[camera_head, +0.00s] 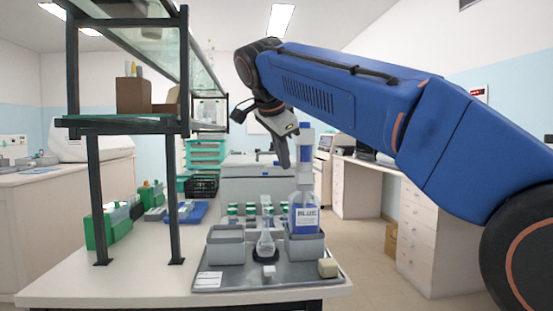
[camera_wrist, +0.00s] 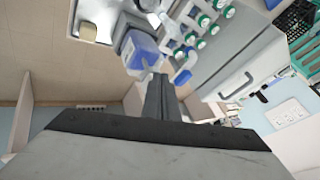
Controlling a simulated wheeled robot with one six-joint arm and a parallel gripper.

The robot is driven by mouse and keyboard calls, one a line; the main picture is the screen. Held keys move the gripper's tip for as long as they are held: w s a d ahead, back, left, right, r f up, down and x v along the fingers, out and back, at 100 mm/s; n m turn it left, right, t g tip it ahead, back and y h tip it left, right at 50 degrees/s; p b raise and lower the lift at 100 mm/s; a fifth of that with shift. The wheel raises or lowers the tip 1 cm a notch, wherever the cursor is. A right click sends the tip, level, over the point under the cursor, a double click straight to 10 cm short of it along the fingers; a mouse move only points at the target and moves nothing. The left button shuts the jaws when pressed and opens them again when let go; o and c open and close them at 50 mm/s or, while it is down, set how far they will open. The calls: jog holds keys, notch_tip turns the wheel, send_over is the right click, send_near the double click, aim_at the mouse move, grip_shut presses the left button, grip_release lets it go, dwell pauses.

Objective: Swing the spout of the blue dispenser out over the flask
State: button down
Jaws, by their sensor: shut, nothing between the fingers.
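The blue dispenser (camera_head: 305,214) is a bottle of blue liquid labelled BLUE, with a tall white and blue head. It stands in the right grey holder on the tray. Its blue body also shows in the wrist view (camera_wrist: 140,53), just beyond my fingertips. The clear conical flask (camera_head: 265,243) stands on a dark round base left of the dispenser. My gripper (camera_head: 284,164) is shut and empty, pointing down beside the left side of the dispenser's head, above the flask's height. In the wrist view its fingers (camera_wrist: 158,80) are together. I cannot make out the spout's direction or any contact.
The grey tray (camera_head: 215,281) also carries an empty-looking left grey holder (camera_head: 226,246), a small beige block (camera_head: 328,268) and a white label. Several green-capped bottles (camera_head: 250,211) stand behind. A dark-framed shelf (camera_head: 130,124) rises at the left. The bench front left is clear.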

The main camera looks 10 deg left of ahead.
jog(key=a+v, duration=0.1)
jog(key=v, duration=0.9)
